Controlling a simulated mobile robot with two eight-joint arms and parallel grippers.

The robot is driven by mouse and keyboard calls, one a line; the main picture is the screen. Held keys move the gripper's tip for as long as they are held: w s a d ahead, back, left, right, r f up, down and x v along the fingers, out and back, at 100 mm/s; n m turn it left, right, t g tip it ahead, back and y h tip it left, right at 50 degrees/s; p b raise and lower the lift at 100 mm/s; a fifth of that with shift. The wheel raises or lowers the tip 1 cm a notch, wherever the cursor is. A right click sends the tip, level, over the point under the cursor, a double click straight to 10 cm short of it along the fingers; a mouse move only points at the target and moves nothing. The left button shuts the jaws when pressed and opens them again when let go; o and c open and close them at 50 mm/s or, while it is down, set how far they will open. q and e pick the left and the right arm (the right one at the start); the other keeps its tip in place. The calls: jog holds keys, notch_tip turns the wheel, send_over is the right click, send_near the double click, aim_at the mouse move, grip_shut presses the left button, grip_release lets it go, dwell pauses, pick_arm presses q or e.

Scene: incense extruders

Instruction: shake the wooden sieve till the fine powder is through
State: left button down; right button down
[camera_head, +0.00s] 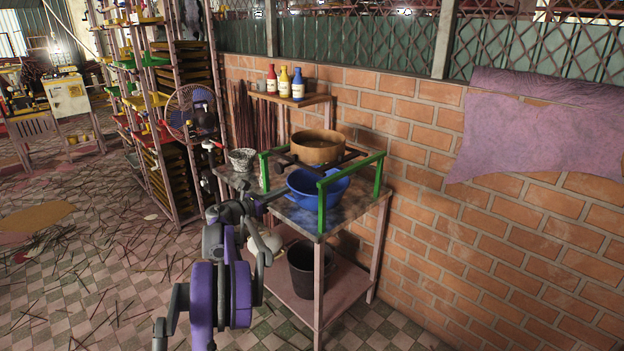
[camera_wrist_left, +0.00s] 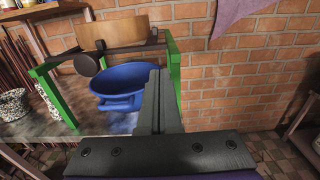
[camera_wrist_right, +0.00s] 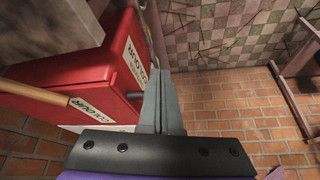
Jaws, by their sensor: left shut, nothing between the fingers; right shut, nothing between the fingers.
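The round wooden sieve (camera_head: 318,147) sits on dark rails across a green frame (camera_head: 322,205) on the small table. It also shows in the left wrist view (camera_wrist_left: 110,32), with a dark bar and a round dark knob (camera_wrist_left: 87,65) in front of it. A blue basin (camera_head: 318,190) stands below, nearer to me. The powder inside the sieve is too small to make out. My left gripper (camera_wrist_left: 158,78) is shut and empty, in front of the basin and apart from the sieve. My right gripper (camera_wrist_right: 163,76) is shut and empty beside a red box (camera_wrist_right: 75,65), away from the sieve.
A speckled pot (camera_head: 242,160) stands left of the frame. A black bucket (camera_head: 302,270) is on the lower shelf. Three bottles (camera_head: 284,84) stand on a shelf behind, by the brick wall (camera_head: 520,240). A fan (camera_head: 192,112) and racks are at the left. Sticks litter the tiled floor.

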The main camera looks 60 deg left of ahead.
aim_at(319, 174)
pick_arm(q)
jog(key=shift+w, duration=0.1)
